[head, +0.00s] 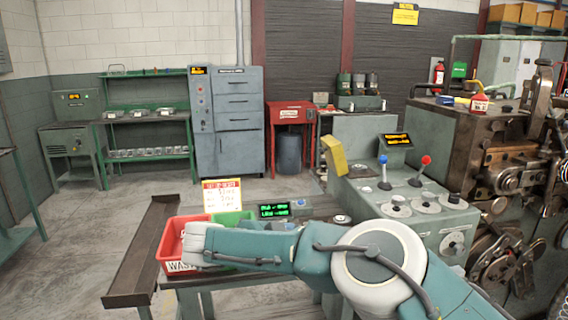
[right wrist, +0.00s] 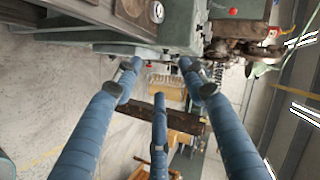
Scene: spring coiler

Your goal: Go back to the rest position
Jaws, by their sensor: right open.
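My right arm comes in from the lower right in the head view. Its pale end lies in front of the red bin, and I cannot make out the fingers there. In the right wrist view my right gripper (right wrist: 160,76) shows three blue fingers spread apart, with nothing held between them. Floor and blurred dark and brown items show beyond the fingertips. My left gripper is not in view.
A red waste bin (head: 169,248) and a green bin (head: 233,217) stand on the bench behind my arm. A control console (head: 440,215) with levers and the coiler machine (head: 482,140) are at right. A brown rail (head: 140,250) stands left.

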